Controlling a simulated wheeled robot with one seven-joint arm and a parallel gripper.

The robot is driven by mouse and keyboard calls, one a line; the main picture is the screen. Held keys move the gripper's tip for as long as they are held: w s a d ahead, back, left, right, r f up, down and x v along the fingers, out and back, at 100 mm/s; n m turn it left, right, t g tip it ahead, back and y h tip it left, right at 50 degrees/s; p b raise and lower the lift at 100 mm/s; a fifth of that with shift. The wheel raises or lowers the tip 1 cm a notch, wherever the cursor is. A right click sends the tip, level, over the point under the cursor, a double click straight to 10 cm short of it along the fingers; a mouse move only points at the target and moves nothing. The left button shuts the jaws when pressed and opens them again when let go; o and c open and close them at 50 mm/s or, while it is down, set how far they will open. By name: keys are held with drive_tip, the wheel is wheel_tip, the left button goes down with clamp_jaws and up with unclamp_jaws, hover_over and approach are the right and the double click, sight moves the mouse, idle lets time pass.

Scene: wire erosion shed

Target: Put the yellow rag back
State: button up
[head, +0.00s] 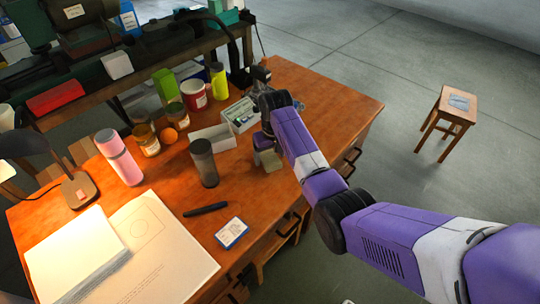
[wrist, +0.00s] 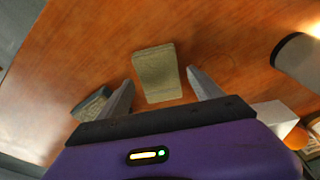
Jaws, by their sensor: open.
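The yellow rag looks like a small folded khaki-yellow block. It is on the orange-brown wooden desk (head: 262,200), seen in the head view (head: 271,161) just below my gripper (head: 264,141). In the wrist view the rag (wrist: 157,72) lies between and slightly beyond the two fingertips of my gripper (wrist: 160,86). The fingers are open, with a gap showing on both sides of the rag. My gripper partly hides the rag's far side in the head view. I cannot tell how high the fingertips are above the desk.
A dark grey cylinder (head: 202,163), a white open box (head: 214,137) and a tray of small things (head: 240,115) stand left of my gripper. Several jars and cups stand behind. A stool (head: 449,118) bears a blue-grey cloth (head: 459,103).

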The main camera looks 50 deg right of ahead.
sight(272, 161)
wheel_tip(272, 161, up, 12)
drive_tip(key=s, duration=0.1)
drive_tip(key=shift+s+a, duration=0.3)
drive_tip(key=shift+s, duration=0.05)
idle(0.4)
